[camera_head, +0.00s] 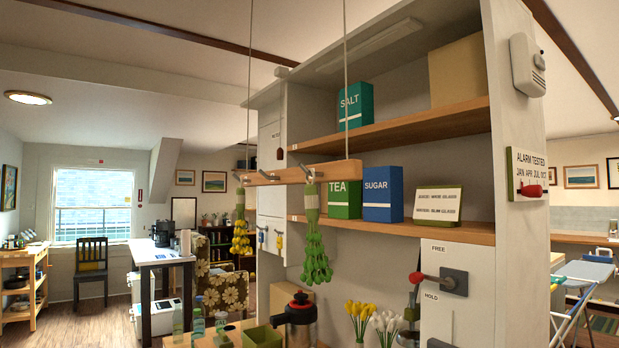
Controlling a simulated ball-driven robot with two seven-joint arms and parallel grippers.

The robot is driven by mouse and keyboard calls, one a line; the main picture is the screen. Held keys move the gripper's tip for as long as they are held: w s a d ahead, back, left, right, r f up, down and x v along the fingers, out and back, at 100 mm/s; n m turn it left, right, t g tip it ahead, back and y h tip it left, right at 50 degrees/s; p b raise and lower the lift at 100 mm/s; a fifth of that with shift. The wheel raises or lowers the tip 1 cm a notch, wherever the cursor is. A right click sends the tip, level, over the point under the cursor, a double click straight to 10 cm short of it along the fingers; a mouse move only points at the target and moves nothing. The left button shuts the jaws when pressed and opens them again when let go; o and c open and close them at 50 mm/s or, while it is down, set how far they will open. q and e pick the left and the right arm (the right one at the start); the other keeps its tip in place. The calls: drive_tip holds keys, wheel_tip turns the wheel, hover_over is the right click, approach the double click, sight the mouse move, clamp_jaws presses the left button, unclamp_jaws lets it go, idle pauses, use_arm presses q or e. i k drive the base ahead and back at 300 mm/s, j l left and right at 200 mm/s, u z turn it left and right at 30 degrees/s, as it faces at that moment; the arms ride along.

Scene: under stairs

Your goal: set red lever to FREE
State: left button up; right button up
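The red lever (429,278) is mounted on a grey plate (455,281) on a white panel (470,316) at the lower right. Its red knob points left and the lever lies roughly level. The word FREE is printed above it and the word HOLD below and to its left. Neither of my grippers shows in the head view.
A wooden rail (303,173) hangs on two cords with green and yellow bunches on it. Shelves hold a SALT tin (355,106), a TEA tin (344,200) and a SUGAR tin (383,194). A kettle (300,318) and flowers (361,318) stand below, left of the lever.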

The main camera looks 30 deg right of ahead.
sight(450, 282)
drive_tip(key=z, duration=1.6)
